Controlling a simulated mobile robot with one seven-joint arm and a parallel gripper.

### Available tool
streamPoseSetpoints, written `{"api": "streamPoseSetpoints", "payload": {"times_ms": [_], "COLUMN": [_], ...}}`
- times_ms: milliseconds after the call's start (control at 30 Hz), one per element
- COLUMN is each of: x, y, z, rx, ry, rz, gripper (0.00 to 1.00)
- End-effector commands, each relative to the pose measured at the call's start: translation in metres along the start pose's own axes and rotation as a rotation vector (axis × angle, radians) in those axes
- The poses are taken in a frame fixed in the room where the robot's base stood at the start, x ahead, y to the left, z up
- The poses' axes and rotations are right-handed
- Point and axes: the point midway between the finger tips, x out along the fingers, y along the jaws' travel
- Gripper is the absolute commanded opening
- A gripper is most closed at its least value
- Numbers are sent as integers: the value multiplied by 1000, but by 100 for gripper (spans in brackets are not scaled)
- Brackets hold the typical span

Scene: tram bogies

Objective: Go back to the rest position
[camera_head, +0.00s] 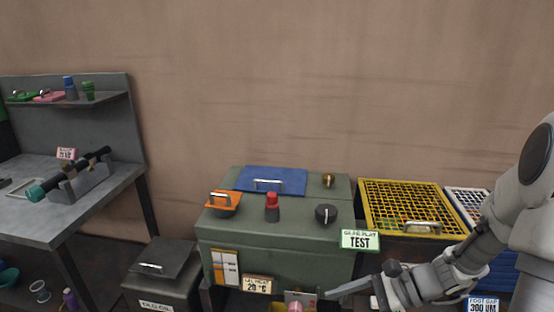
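My arm enters from the right edge and reaches down and left, in front of the green test cabinet (300,245). My gripper (340,290) is at the low middle right, below the "TEST" sign (360,240). A thin grey finger-like part points left from it. The bottom of the frame cuts off part of this area, and whether the fingers are open or shut is not clear. I see nothing clearly held. A small pink thing (295,306) shows near the bottom edge, left of the gripper and apart from it.
A yellow mesh crate (365,205) stands right, a dark bin (165,262) left, and a workbench (85,215) far left.

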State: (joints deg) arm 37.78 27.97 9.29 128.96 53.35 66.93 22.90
Motion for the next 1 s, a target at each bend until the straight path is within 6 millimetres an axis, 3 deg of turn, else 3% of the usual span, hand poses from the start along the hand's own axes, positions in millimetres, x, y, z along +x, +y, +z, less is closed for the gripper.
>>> {"api": "streamPoseSetpoints", "payload": {"times_ms": [100, 400, 667, 1000], "x": [-2, -26, -61, -107], "y": [20, 59, 76, 91], "z": [22, 61, 98, 150], "rx": [-225, -767, -1150, -1531], "ry": [134, 431, 665, 959], "rz": [118, 381, 499, 509], "gripper": [88, 88, 88, 88]}}
